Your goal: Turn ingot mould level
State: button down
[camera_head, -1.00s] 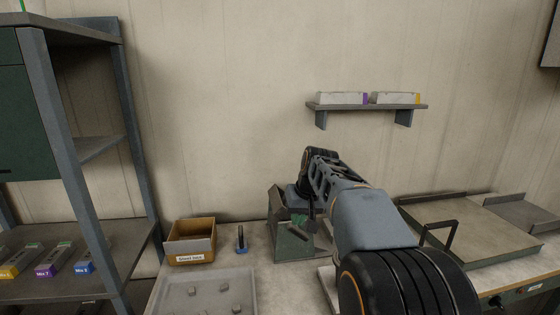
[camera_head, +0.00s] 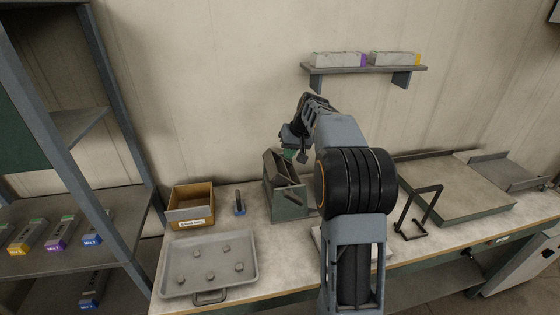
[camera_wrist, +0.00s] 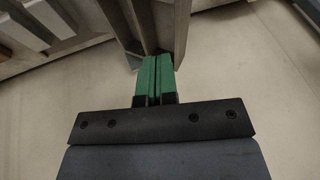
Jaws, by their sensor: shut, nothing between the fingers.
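A dark grey trough, which looks like the ingot mould (camera_head: 276,168), sits tilted in a green stand (camera_head: 290,205) at the back middle of the bench. My gripper (camera_head: 289,154) is just above and behind the trough's upper part in the head view. Its green fingers are together and hold nothing. In the wrist view the shut fingers (camera_wrist: 155,76) point at grey sloping walls, probably the mould (camera_wrist: 172,25). I cannot tell whether the fingertips touch it. My arm hides part of the bench to the right of the stand.
Left of the stand are a blue-handled item (camera_head: 240,203), a labelled cardboard box (camera_head: 190,221) and a grey tray (camera_head: 172,273) with several small lumps. To the right are a black frame handle (camera_head: 420,212) and a flat tray (camera_head: 462,208). A wall shelf (camera_head: 365,69) hangs above.

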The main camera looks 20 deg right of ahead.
aim_at(285, 178)
jog(key=shift+w+a+f+p, duration=0.25)
jog(key=shift+a+f, duration=0.45)
jog(key=shift+f, duration=0.25)
jog(key=shift+w+a+f+p, duration=0.1)
jog(key=shift+w+a+f, duration=0.1)
jog(key=shift+a+f, duration=0.65)
jog(key=shift+d+f, duration=0.15)
